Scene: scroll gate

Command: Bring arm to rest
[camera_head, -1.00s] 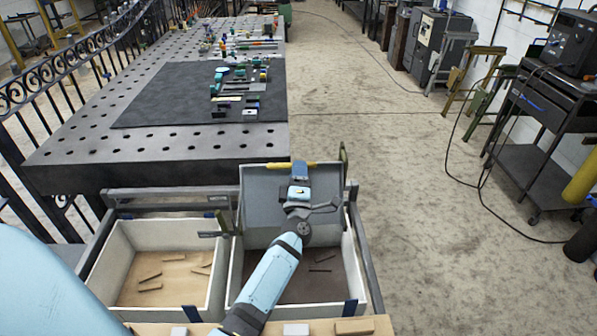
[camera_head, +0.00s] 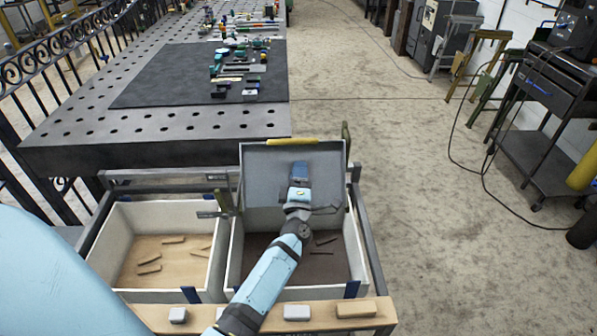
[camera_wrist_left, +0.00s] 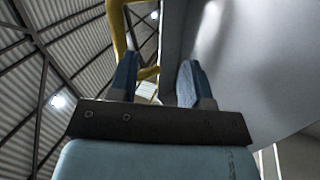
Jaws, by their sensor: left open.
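My left arm reaches in from the bottom of the head view. Its left gripper (camera_head: 299,172) is open, in front of the grey lid (camera_head: 265,180) that stands raised over the right bin. The lid has a yellow handle (camera_head: 292,141) along its top edge, and the gripper appears below it. In the left wrist view the two blue fingers (camera_wrist_left: 158,80) are apart, with nothing between them. The grey lid (camera_wrist_left: 245,70) fills the right side there, close to the right finger; I cannot tell whether they touch. My right gripper is not in view.
The right bin (camera_head: 355,255) and left bin (camera_head: 105,245) hold small strips. A wooden ledge (camera_head: 265,318) with several small blocks runs in front. A perforated metal table (camera_head: 80,135) with a dark mat (camera_head: 150,88) stands behind.

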